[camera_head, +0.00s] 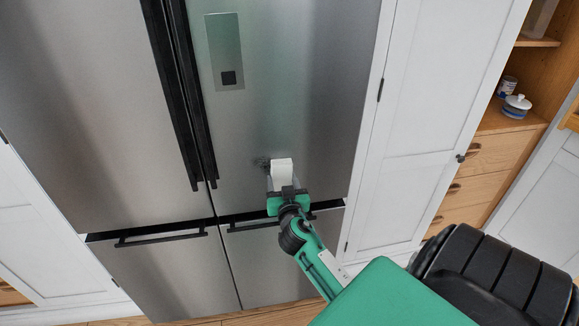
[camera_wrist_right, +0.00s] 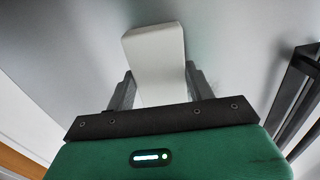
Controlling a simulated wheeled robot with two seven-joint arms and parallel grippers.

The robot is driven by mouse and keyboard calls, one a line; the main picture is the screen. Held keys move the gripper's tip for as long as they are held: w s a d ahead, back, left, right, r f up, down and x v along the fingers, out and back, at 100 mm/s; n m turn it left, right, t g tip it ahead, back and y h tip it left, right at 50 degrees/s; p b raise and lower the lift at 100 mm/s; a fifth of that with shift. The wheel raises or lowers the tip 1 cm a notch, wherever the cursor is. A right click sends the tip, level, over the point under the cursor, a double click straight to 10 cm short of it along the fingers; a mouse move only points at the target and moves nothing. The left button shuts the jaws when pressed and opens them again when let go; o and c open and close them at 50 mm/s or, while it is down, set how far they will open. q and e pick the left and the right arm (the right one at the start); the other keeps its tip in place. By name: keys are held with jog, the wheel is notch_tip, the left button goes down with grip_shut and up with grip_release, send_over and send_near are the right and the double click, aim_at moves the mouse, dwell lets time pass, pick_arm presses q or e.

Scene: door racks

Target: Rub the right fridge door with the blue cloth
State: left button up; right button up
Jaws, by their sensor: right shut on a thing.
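The right fridge door (camera_head: 290,90) is brushed steel, with a small panel near its top and a long black handle along its left edge. My right gripper (camera_head: 281,190) is at the lower part of this door, shut on a white block (camera_head: 282,172). In the right wrist view the block (camera_wrist_right: 154,50) stands between the two fingers (camera_wrist_right: 160,88), its far end at or very near the grey door surface; contact is not certain. A faint dark patch shows beside the block, a mark or a reflection. I see no blue cloth. My left gripper is out of view.
The left fridge door (camera_head: 85,110) and its black handle (camera_head: 172,95) are to the left. Lower drawers with bar handles (camera_head: 160,236) lie below. A white cabinet door (camera_head: 420,110) stands to the right, then wooden shelves with a small pot (camera_head: 516,106).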

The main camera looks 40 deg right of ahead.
aim_at(263, 175)
jog(key=shift+w+a, duration=0.4)
jog(key=shift+a, duration=0.4)
jog(key=shift+w+a+b, duration=0.5)
jog(key=shift+a, duration=0.2)
jog(key=shift+w+a+b, duration=0.45)
jog(key=shift+a+b, duration=0.05)
jog(key=shift+a, duration=0.2)
